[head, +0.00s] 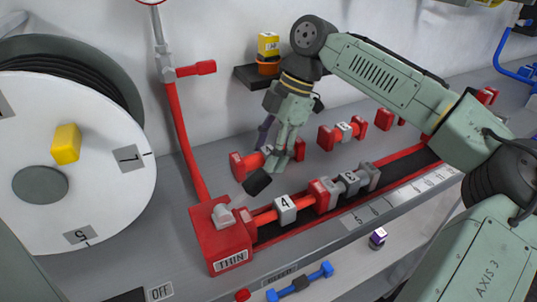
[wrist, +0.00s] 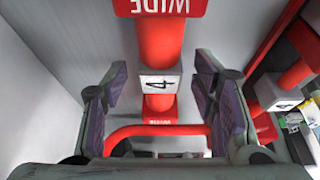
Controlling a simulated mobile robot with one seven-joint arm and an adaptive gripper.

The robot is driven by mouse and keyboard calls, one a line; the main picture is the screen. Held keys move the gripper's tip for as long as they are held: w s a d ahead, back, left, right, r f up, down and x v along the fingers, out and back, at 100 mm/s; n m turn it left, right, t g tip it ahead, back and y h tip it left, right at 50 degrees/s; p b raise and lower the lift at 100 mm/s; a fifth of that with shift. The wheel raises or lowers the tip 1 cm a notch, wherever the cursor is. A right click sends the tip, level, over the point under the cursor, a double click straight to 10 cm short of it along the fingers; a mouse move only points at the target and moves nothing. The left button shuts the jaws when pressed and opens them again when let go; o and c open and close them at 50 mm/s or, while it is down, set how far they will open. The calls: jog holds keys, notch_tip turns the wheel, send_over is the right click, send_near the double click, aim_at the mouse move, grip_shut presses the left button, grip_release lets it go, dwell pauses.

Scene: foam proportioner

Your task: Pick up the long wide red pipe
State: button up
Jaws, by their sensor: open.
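A wide red pipe with a white block marked 4 (wrist: 160,84) lies on the grey bench. Its end plate reads WIDE (wrist: 160,7) in the wrist view. In the head view its red left end (head: 240,166) shows, while my gripper hides part of its middle. My gripper (head: 268,158) points down over this pipe, fingers spread. In the wrist view, the pipe runs between the open fingers (wrist: 162,88), with a gap on both sides. I cannot tell how far down the fingers reach.
A red rail assembly marked THIN (head: 231,260) holds parts along the bench front, close to my gripper. Another red pipe with a 3 block (head: 343,131) lies to the right. A white reel (head: 110,190) stands left. A dark shelf (head: 255,77) sticks out from the wall.

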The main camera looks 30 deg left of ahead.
grip_shut()
dwell(0.7)
